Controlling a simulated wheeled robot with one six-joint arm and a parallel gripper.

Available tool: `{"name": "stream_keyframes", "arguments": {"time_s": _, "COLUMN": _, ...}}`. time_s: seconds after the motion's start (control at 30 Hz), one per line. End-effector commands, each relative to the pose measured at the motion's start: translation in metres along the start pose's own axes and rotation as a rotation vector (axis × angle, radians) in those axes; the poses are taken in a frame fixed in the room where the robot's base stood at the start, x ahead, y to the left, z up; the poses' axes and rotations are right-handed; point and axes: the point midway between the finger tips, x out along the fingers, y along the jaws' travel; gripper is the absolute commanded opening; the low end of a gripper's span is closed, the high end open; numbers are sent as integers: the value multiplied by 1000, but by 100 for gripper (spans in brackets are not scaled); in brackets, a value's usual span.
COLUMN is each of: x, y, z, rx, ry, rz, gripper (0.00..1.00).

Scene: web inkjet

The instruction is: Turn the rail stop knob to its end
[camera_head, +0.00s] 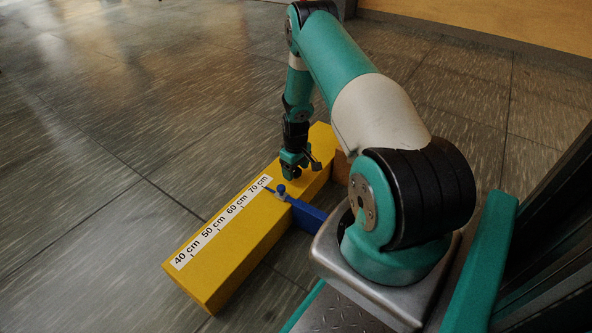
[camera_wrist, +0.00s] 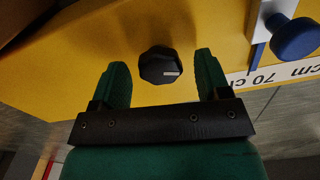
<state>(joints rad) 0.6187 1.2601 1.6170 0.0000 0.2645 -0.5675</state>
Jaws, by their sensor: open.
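A black faceted knob (camera_wrist: 161,65) with a white mark sits on the yellow rail box (camera_head: 225,245). In the wrist view it lies between the tips of my gripper's two green fingers (camera_wrist: 160,61), with a gap on each side. My gripper is open and points down at the box's far part in the head view (camera_head: 297,168). A blue round knob (camera_wrist: 295,38) on a pale metal strip lies to the right in the wrist view. In the head view this blue knob (camera_head: 281,189) sits beside the 70 cm mark.
A white scale strip (camera_head: 222,222) reading 40 to 70 cm runs along the box top. A blue bar (camera_head: 309,214) sticks out from the box's right side toward my base. The tiled floor (camera_head: 110,150) left of the box is clear.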

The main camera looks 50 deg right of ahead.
Motion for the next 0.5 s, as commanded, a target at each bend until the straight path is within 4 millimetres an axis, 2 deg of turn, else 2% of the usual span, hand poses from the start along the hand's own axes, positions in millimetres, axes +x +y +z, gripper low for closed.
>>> {"name": "stream_keyframes", "arguments": {"time_s": 0.1, "x": 0, "y": 0, "z": 0, "rx": 0, "ry": 0, "rz": 0, "gripper": 70}}
{"name": "stream_keyframes", "arguments": {"time_s": 0.13, "x": 0, "y": 0, "z": 0, "rx": 0, "ry": 0, "rz": 0, "gripper": 65}}
{"name": "stream_keyframes", "arguments": {"time_s": 0.33, "x": 0, "y": 0, "z": 0, "rx": 0, "ry": 0, "rz": 0, "gripper": 20}}
{"name": "stream_keyframes", "arguments": {"time_s": 0.5, "x": -1, "y": 0, "z": 0, "rx": 4, "ry": 0, "rz": 0, "gripper": 20}}
